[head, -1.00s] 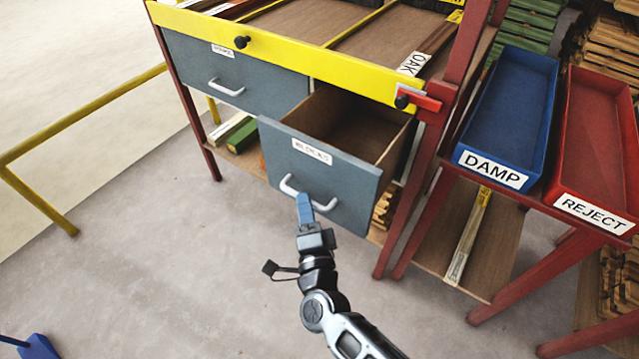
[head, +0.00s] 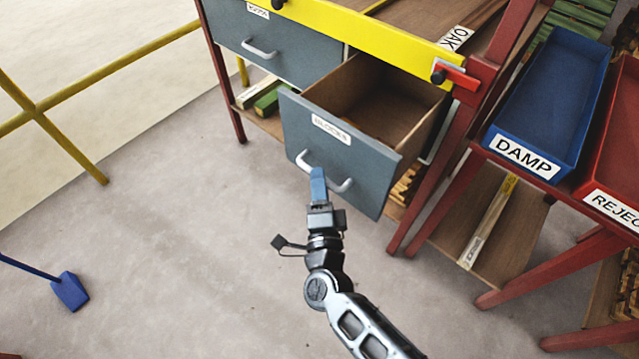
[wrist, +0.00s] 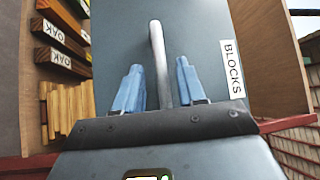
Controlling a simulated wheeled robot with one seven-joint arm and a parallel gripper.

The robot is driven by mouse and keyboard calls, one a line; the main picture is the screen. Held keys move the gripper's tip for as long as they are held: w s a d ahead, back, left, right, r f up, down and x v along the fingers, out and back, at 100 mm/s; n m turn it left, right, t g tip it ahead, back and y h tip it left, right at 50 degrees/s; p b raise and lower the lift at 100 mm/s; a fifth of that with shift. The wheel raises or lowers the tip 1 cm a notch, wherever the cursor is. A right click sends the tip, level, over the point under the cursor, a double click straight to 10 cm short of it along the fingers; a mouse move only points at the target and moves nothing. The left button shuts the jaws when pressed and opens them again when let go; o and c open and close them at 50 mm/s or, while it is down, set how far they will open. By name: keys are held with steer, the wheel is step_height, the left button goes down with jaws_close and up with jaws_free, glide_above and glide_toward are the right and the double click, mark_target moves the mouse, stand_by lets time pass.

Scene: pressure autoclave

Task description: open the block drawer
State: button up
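The block drawer (head: 338,155) is a grey drawer labelled BLOCKS, standing well out of the bench with its wooden inside showing. Its front also fills much of the wrist view (wrist: 265,75). Its pale bar handle (head: 341,187) is at the front; in the wrist view the handle (wrist: 158,55) runs between my blue fingers. My gripper (head: 318,180) is at the handle. In the wrist view my gripper (wrist: 158,82) is open, one finger on each side of the bar, with visible gaps at both sides. Contact deeper between the fingers is unclear.
A second grey drawer (head: 262,52) to the left is shut. A red bench leg (head: 440,165) stands right of the block drawer. Blue DAMP (head: 555,100) and red REJECT (head: 615,150) trays stand further right. Floor (head: 170,230) in front is clear, with a blue-headed tool (head: 70,291) at left.

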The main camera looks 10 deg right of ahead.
steer(key=shift+s, duration=0.1)
steer(key=s+a+f, duration=0.1)
steer(key=s, duration=0.6)
steer(key=shift+s, duration=0.25)
stand_by(0.4)
steer(key=s+d+r+n+g+y, duration=0.1)
steer(key=s+d+r+n, duration=0.3)
steer(key=s, duration=0.6)
steer(key=s+d+r+n+g+p, duration=0.1)
steer(key=s+d+r+n+g, duration=0.1)
steer(key=s+d+r+n, duration=0.3)
steer(key=s+d+r+n+g+y+p, duration=0.1)
steer(key=s+d+r+n, duration=0.3)
steer(key=s+r+n, duration=0.5)
steer(key=s+r, duration=0.2)
steer(key=s, duration=0.5)
steer(key=shift+d+r+y, duration=0.2)
steer(key=shift+r+y, duration=0.1)
